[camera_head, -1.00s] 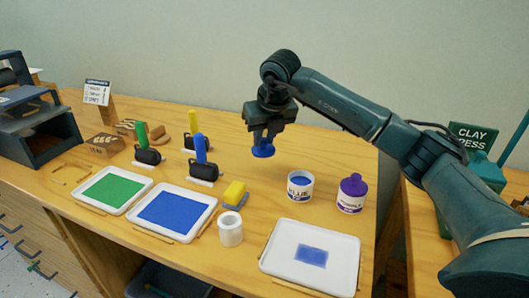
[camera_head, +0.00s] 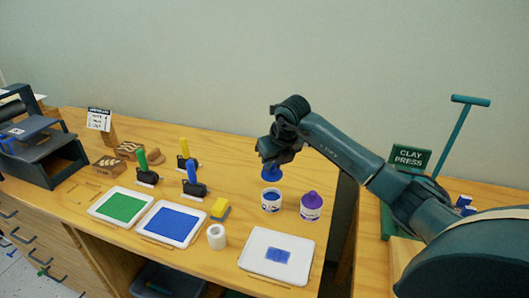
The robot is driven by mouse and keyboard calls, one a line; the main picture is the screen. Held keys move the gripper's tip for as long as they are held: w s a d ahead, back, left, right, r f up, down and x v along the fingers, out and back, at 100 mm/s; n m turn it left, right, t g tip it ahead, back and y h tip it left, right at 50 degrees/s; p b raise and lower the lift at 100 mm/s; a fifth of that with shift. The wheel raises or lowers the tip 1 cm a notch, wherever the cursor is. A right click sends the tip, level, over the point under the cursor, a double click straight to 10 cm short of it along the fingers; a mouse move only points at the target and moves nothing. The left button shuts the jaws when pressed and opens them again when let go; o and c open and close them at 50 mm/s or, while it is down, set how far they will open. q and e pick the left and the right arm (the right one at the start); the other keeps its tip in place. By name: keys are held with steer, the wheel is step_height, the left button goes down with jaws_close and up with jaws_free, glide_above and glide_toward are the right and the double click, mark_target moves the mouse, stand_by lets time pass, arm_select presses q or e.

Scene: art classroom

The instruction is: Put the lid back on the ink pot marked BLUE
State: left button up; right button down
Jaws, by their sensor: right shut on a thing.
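The ink pot marked BLUE (camera_head: 271,202) is a white open pot with blue ink, standing upright on the wooden table. My right gripper (camera_head: 272,163) is shut on the blue lid (camera_head: 271,174) and holds it above the pot's mouth, with a small gap that I cannot judge exactly. My left gripper is not in view.
A white tray with a blue patch (camera_head: 277,257) lies in front of the pots.

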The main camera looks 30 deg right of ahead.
mark_target(275, 176)
steer(key=shift+f, duration=0.35)
steer(key=shift+f+b, duration=0.9)
steer(key=shift+f, duration=0.05)
steer(key=shift+f+b, duration=1.4)
steer(key=shift+f, duration=0.55)
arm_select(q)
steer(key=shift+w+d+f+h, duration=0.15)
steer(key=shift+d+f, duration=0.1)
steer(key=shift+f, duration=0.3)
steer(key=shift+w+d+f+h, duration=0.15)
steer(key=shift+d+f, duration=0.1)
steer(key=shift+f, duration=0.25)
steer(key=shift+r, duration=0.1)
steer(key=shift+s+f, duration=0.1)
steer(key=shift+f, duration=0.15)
arm_select(e)
steer(key=shift+d+f, duration=0.1)
steer(key=shift+f, duration=0.1)
steer(key=c, duration=1.2)
jaws_free()
steer(key=shift+o, duration=0.5)
